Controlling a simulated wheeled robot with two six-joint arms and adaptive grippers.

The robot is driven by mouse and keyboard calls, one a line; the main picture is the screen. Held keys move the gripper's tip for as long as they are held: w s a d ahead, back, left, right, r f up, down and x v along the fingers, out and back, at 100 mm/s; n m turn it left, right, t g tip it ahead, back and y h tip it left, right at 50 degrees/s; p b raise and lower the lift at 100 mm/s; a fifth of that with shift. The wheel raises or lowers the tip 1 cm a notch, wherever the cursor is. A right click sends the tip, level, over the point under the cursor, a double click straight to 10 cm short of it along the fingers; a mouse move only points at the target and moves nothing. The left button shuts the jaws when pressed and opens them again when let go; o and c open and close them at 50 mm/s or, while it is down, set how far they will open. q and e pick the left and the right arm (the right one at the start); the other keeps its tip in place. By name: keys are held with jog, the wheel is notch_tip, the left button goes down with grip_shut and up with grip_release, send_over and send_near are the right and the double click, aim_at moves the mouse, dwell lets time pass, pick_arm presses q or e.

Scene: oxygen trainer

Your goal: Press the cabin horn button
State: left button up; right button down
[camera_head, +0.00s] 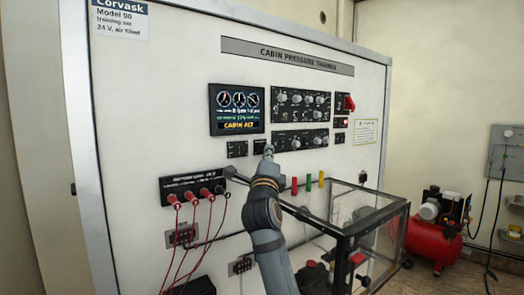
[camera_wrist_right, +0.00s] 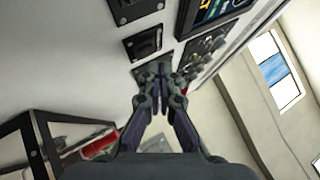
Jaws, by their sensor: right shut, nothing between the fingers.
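My right gripper (camera_head: 268,152) is up at the white trainer panel, just below the lit display. In the right wrist view its fingers (camera_wrist_right: 161,80) are shut with nothing between them. The fingertips lie over a small dark plate (camera_wrist_right: 140,72) in the row of small control plates and hide most of it. I cannot tell whether they touch it. No label for the cabin horn button is readable, and the button itself cannot be made out. My left gripper is not in view.
The display (camera_head: 237,109) reads "CABIN ALT". Knob panels (camera_head: 301,104) and a red switch (camera_head: 348,103) are to its right. Red plugs with cables (camera_head: 190,197) hang at lower left. A clear-walled box (camera_head: 352,205) juts out at lower right. A red compressor (camera_head: 436,232) stands beyond.

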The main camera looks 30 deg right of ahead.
jog(key=shift+s+d+b, duration=0.2)
jog(key=shift+s+b, duration=0.8)
jog(key=shift+s, duration=1.4)
jog(key=shift+f, duration=0.1)
